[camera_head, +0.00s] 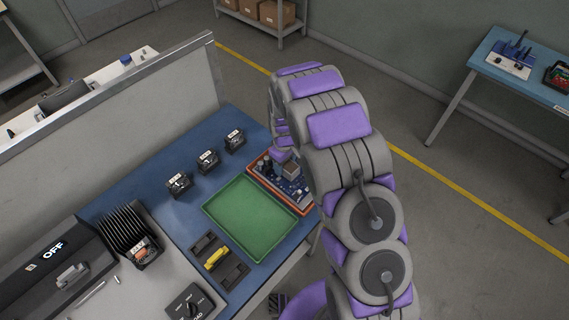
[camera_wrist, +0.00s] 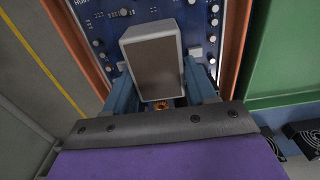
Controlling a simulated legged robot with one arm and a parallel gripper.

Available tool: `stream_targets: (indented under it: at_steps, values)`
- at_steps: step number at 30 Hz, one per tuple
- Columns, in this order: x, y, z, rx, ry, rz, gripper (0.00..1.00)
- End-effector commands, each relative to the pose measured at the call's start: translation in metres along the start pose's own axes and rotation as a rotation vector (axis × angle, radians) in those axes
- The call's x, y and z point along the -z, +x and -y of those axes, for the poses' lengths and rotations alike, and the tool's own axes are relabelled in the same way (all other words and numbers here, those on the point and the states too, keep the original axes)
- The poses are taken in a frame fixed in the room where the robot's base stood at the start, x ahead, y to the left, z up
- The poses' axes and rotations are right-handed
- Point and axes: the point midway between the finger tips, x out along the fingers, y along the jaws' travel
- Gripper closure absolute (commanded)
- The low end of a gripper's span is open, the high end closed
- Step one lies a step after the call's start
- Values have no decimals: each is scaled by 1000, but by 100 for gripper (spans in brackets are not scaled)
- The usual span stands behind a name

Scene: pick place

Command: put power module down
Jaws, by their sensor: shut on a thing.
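The power module, a grey box with a brown-grey top (camera_wrist: 153,66), sits between my gripper's blue fingers in the wrist view. My gripper (camera_wrist: 160,88) is shut on it. A blue circuit board (camera_wrist: 107,22) lies under the module, inside an orange-red tray (camera_wrist: 82,38). I cannot tell whether the module touches the board. In the head view, the board (camera_head: 296,189) and red tray (camera_head: 307,210) show at the table's right edge, with a grey box (camera_head: 291,169) over the board. My arm hides part of the tray and most of my gripper there.
An empty green tray (camera_head: 250,216) lies just left of the red tray. Several small black parts (camera_head: 208,160) stand on the blue table (camera_head: 150,165). A yellow item (camera_head: 215,257) sits in a dark holder in front. A grey partition (camera_head: 120,125) rises behind the table.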

Motion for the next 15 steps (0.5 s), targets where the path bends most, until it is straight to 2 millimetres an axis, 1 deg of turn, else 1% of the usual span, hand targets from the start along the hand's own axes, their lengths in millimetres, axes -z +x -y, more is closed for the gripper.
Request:
stream_targets:
  at_steps: [3,4,11,15]
  values:
    - [1,0,0,-1,0,-1,100]
    - [0,0,0,-1,0,-1,42]
    - [1,0,0,0,0,0,20]
    - [1,1,0,0,0,0,19]
